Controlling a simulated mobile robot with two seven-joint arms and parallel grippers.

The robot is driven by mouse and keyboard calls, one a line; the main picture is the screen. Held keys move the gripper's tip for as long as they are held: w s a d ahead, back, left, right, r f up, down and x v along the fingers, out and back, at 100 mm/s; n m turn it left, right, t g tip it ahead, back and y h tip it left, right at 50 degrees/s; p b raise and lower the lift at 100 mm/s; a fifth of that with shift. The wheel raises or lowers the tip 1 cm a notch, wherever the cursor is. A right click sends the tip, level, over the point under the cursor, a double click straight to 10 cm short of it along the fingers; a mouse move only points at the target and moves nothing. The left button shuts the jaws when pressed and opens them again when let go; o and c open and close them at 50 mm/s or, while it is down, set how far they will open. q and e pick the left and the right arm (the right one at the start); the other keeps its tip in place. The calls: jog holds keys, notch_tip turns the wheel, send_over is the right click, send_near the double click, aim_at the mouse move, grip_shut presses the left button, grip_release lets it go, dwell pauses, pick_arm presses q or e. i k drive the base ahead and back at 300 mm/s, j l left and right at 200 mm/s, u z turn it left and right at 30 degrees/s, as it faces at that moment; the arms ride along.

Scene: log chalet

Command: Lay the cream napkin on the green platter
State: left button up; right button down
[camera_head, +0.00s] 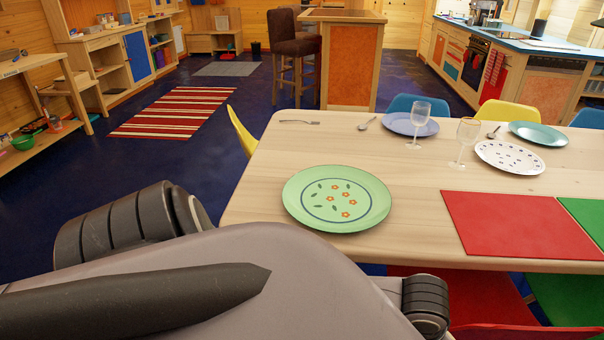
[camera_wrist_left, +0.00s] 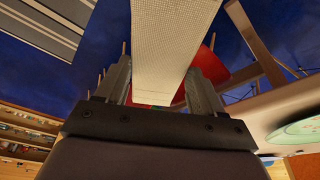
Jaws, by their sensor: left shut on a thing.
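The green platter (camera_head: 337,198), with orange flowers and dark leaves inside a ring, lies near the table's front left corner. Its top is bare. Part of it also shows at the right edge of the left wrist view (camera_wrist_left: 303,131). The cream napkin (camera_wrist_left: 172,35) shows in the left wrist view as a long pale strip between the fingers of my left gripper (camera_wrist_left: 162,85). The gripper is shut on it, off to the side of the table. The head view shows neither the napkin nor the left gripper. My right gripper is in neither view.
The wooden table (camera_head: 400,185) also holds a red placemat (camera_head: 522,225), a white spotted plate (camera_head: 509,157), a blue plate (camera_head: 410,124), a teal plate (camera_head: 538,134), two wine glasses (camera_head: 420,118) and cutlery. A yellow chair (camera_head: 241,131) stands at the table's left edge. Bare wood surrounds the platter.

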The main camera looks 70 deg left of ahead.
aim_at(336, 198)
jog(key=k+j+u, duration=0.2)
jog(key=j+u, duration=0.15)
jog(key=j, duration=0.2)
jog(key=k+j, duration=0.1)
jog(key=j, duration=0.55)
